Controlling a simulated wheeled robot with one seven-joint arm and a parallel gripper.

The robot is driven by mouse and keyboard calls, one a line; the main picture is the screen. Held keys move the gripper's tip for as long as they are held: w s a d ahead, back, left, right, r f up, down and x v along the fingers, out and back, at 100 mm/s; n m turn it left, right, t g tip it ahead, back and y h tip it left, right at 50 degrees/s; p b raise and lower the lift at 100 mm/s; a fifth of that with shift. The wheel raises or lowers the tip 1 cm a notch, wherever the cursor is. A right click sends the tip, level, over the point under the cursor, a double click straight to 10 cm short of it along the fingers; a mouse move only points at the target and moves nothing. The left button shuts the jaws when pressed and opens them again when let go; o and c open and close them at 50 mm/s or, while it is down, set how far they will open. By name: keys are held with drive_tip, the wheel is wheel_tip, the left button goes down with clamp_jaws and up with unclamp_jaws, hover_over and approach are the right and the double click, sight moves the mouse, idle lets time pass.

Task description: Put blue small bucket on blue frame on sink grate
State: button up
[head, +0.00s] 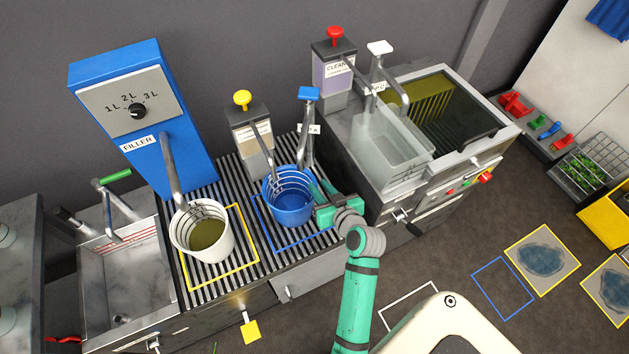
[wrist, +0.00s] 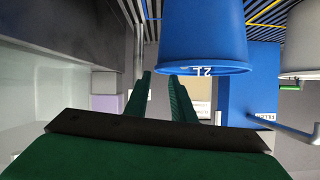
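My gripper (head: 320,196) is at the bucket's right side, by the rim. In the wrist view, the blue bucket (wrist: 205,35) shows its rim and a "2L" mark close to the fingertips. My gripper (wrist: 161,80) has a clear gap between its fingers. The right finger's tip meets the rim line and may be partly hidden by the bucket.
A white bucket (head: 203,238) with dark yellow liquid stands at the yellow frame (head: 254,262) under the blue filler (head: 150,110). Soap dispensers (head: 250,137) and a blue-topped tap (head: 308,95) stand behind the bucket. A clear container (head: 390,155) is right of my gripper.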

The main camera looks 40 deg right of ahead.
drive_tip(key=v, duration=0.6)
drive_tip(key=s+a+f+n, duration=0.1)
drive_tip(key=s+a+f, duration=0.25)
drive_tip(key=a, duration=0.35)
drive_tip(key=s+a+f, duration=0.2)
drive_tip(key=s+a, duration=0.2)
drive_tip(key=a, duration=0.4)
drive_tip(key=s+a+r+n+t+y, duration=0.1)
drive_tip(key=s+a+r, duration=0.3)
drive_tip(key=a, duration=0.5)
drive_tip(key=s+a+r+n+t+y, duration=0.1)
drive_tip(key=s+a+r+n+y, duration=0.1)
drive_tip(key=s+a+r, duration=0.3)
drive_tip(key=s+a, duration=0.3)
drive_tip(key=s, duration=0.1)
drive_tip(key=shift+a+t, duration=0.4)
